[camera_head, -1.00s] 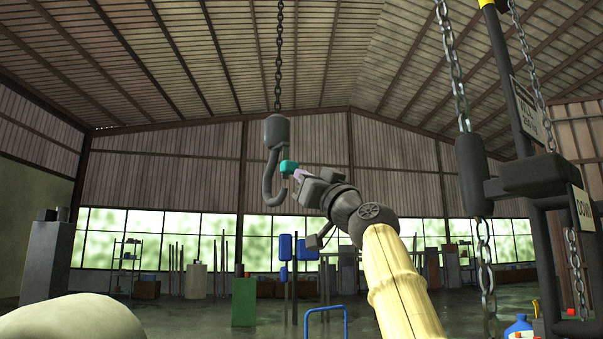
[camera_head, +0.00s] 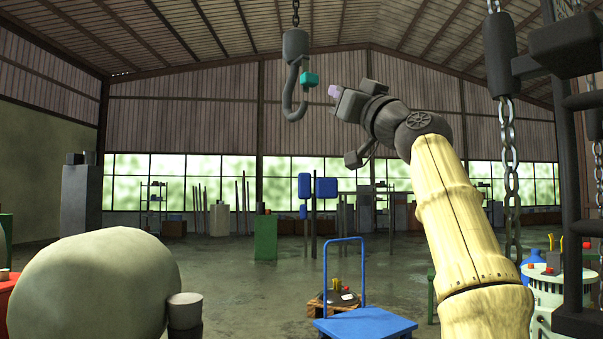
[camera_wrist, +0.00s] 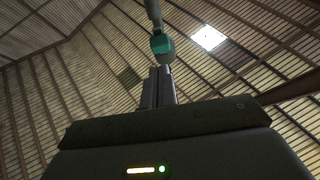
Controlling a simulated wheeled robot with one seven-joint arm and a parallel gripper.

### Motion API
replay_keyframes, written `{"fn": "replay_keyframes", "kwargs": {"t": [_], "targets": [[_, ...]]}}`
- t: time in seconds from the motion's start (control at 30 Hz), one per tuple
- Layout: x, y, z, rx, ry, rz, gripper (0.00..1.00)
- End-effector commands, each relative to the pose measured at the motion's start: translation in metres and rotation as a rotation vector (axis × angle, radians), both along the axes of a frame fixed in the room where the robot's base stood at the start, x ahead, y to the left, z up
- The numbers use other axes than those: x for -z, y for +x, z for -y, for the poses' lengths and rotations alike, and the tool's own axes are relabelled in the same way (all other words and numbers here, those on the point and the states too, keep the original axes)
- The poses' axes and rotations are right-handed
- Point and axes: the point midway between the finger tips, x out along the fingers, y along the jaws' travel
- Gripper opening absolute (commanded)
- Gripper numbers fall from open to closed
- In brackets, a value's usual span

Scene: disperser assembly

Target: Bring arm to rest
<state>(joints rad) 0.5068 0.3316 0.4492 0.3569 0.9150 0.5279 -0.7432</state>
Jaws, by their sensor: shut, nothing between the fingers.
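My arm is raised and stretched forward on the right of the head view. My gripper (camera_head: 334,92) points up and left at its end, its tip seen as a small lilac shape. In the wrist view my gripper (camera_wrist: 160,70) has its two fingers together with nothing between them. A grey hook (camera_head: 289,100) hangs from a chain left of the gripper. A teal piece (camera_head: 309,79) is at the hook's upper right, apart from my fingertips. The teal piece (camera_wrist: 161,43) also shows just beyond the fingertips in the wrist view.
A thick chain (camera_head: 507,150) and a dark frame (camera_head: 570,180) stand close on the right. A blue trolley (camera_head: 366,325) is on the floor ahead. A large pale rounded object (camera_head: 95,285) fills the lower left. The middle floor is open.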

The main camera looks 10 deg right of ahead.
Motion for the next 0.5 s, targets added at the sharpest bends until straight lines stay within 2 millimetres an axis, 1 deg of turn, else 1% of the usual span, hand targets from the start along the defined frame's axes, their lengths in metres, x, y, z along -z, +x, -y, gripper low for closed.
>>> {"fn": "replay_keyframes", "kwargs": {"t": [0.17,0.27,0.37,0.47,0.5], "targets": [[0.002,0.003,-0.001,0.000,0.000,-0.007,0.00],[0.009,0.013,-0.004,-0.001,0.000,-0.041,0.00],[0.026,0.036,-0.012,0.000,-0.001,-0.115,0.00],[0.057,0.066,-0.023,0.002,-0.003,-0.227,0.00],[0.072,0.078,-0.027,0.006,-0.005,-0.278,0.00]]}}
